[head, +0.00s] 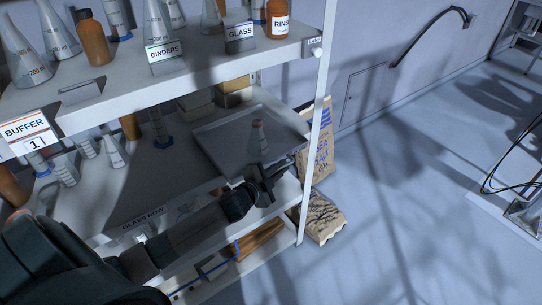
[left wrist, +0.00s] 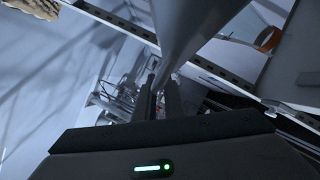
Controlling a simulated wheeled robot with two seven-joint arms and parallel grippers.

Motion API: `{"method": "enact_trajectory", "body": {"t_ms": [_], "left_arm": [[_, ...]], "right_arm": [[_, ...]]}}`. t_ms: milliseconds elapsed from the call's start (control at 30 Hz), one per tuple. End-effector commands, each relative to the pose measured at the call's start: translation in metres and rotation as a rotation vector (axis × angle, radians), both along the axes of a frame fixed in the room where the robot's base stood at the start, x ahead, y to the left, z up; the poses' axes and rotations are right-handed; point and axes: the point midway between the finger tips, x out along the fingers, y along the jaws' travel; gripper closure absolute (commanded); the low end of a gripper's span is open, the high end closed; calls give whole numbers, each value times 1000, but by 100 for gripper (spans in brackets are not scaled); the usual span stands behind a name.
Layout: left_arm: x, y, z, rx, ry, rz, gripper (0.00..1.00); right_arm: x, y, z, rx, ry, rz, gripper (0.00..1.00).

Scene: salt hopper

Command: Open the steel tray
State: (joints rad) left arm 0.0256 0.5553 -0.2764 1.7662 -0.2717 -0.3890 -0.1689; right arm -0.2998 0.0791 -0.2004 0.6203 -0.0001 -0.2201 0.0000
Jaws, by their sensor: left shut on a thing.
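The steel tray (head: 222,139) is a flat grey tray with a low rim on the middle shelf, at the right end beside the post. A small conical flask (head: 257,145) with a pinkish top shows over the tray. My left gripper (head: 266,178) is at the tray's front edge, just below the flask in the picture, and is shut on that edge; the contact itself is dark and partly hidden. In the left wrist view the fingers (left wrist: 158,98) are close together, with a grey tapering shape (left wrist: 190,25) in front of them. My right gripper is not in view.
The upper shelf (head: 200,72) overhangs the back of the tray and carries flasks and bottles. The white post (head: 320,100) stands right of the tray.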

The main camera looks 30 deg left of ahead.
Motion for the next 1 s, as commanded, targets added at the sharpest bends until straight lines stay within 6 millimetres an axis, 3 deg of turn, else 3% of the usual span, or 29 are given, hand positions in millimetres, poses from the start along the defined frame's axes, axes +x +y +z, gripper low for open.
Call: {"method": "enact_trajectory", "body": {"t_ms": [200, 500, 700, 1000], "left_arm": [[-23, -55, 1, -7, 2, -1, 100], [-45, -107, 0, -3, 2, 0, 100], [-50, -121, -1, 0, 1, -1, 100], [-51, -123, -1, 1, 1, -1, 100]], "right_arm": [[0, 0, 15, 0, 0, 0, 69], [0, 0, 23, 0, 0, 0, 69], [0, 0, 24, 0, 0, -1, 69], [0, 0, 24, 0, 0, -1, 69]]}}
